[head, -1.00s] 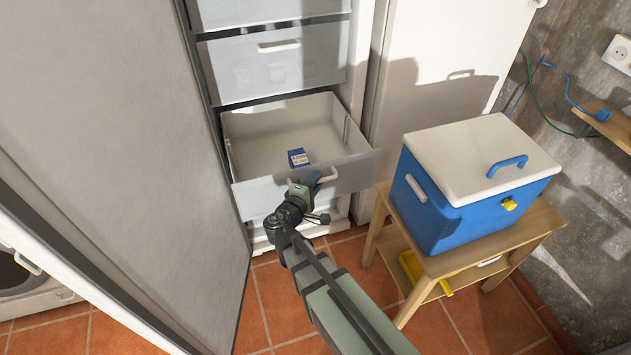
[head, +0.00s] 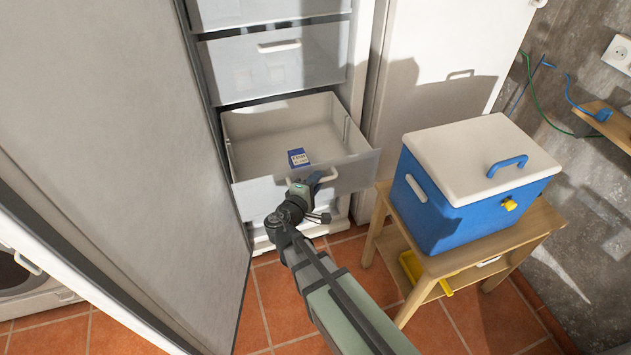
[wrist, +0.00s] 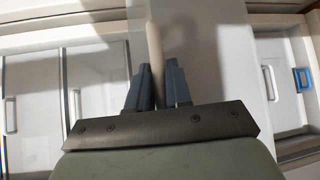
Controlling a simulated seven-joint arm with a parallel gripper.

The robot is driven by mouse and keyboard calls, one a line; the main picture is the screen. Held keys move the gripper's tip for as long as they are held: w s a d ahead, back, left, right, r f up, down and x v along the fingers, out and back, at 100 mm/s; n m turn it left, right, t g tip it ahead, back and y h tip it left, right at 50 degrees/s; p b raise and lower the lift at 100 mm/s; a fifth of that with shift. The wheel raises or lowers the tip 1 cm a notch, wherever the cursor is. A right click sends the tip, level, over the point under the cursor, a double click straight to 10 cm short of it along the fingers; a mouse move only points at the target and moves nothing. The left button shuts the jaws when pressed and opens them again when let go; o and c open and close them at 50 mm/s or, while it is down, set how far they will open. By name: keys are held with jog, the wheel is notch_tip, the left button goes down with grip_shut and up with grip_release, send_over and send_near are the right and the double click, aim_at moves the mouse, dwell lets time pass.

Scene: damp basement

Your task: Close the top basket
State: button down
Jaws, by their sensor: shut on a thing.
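An open basket (head: 243,190) sticks out of the white freezer, with a blue and white box (head: 298,157) lying inside it. My gripper (head: 315,181) is at its front panel, shut on the pale basket handle (head: 331,175). In the wrist view the handle (wrist: 155,50) runs between the two fingers (wrist: 158,85). A basket (head: 300,60) with its own handle sits pushed in directly above the open one. Part of another one (head: 255,12) shows at the top edge of the head view.
A freezer door (head: 110,130) stands wide open on the left. A blue cool box (head: 455,215) with a white lid stands on a wooden stand (head: 520,240) close to the right of my arm. Tiled floor (head: 275,310) shows below.

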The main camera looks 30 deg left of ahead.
jog(key=w+a, duration=2.1)
jog(key=a, duration=0.1)
jog(key=shift+w, duration=0.4)
jog(key=c, duration=1.4)
grip_release()
jog(key=shift+d, duration=0.1)
jog(key=shift+s, duration=0.1)
jog(key=s, duration=0.4)
jog(key=s+r, duration=0.1)
jog(key=s, duration=0.4)
jog(key=s+r, duration=0.1)
jog(key=s, duration=0.3)
jog(key=shift+s, duration=0.25)
